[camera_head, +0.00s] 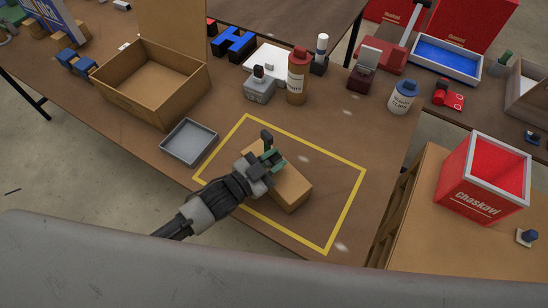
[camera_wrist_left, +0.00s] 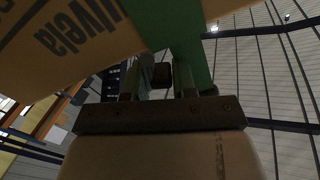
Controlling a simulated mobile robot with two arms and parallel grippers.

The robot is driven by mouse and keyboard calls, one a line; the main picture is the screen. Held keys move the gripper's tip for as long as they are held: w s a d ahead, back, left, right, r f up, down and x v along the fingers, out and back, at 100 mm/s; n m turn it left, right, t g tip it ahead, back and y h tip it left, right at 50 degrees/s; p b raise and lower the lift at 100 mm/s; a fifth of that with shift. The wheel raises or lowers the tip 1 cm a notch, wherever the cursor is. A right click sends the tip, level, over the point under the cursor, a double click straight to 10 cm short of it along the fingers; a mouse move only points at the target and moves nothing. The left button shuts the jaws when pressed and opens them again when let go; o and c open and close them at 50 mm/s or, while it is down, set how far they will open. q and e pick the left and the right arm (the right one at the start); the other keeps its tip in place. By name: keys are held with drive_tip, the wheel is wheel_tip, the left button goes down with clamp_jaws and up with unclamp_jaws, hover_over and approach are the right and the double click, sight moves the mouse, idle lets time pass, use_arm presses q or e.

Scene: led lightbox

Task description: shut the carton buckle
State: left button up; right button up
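A brown carton (camera_head: 291,188) lies inside the yellow frame on the table. In the left wrist view the carton (camera_wrist_left: 72,35) fills the top left, with dark lettering and a green strap (camera_wrist_left: 180,32) across it. My left gripper (camera_head: 268,157) is over the carton's left end, close to the strap. In the left wrist view its two fingers (camera_wrist_left: 159,82) stand apart at the strap, with a small dark block between them. Whether they touch this block is unclear. The buckle cannot be made out clearly; the gripper covers that area. My right gripper is not in view.
A grey tray (camera_head: 189,142) lies left of the yellow frame (camera_head: 345,205). An open cardboard box (camera_head: 130,98) stands behind it. A brown bottle (camera_head: 297,77) and a white jar (camera_head: 402,97) stand behind the frame. The frame's right part is clear.

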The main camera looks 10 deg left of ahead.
use_arm(q)
drive_tip(key=c, duration=0.4)
drive_tip(key=m, duration=0.2)
drive_tip(key=shift+s+d+m, duration=0.3)
drive_tip(key=shift+d+m, duration=0.05)
drive_tip(key=shift+m, duration=0.05)
drive_tip(key=shift+s+d+f+m+b, duration=0.2)
drive_tip(key=shift+d+m+b, duration=0.05)
drive_tip(key=shift+m, duration=0.75)
drive_tip(key=shift+s+d+f+m+b, duration=0.15)
drive_tip(key=shift+s+d+m+b, duration=0.05)
drive_tip(key=shift+m, duration=0.8)
drive_tip(key=o, duration=0.9)
drive_tip(key=shift+c, duration=0.2)
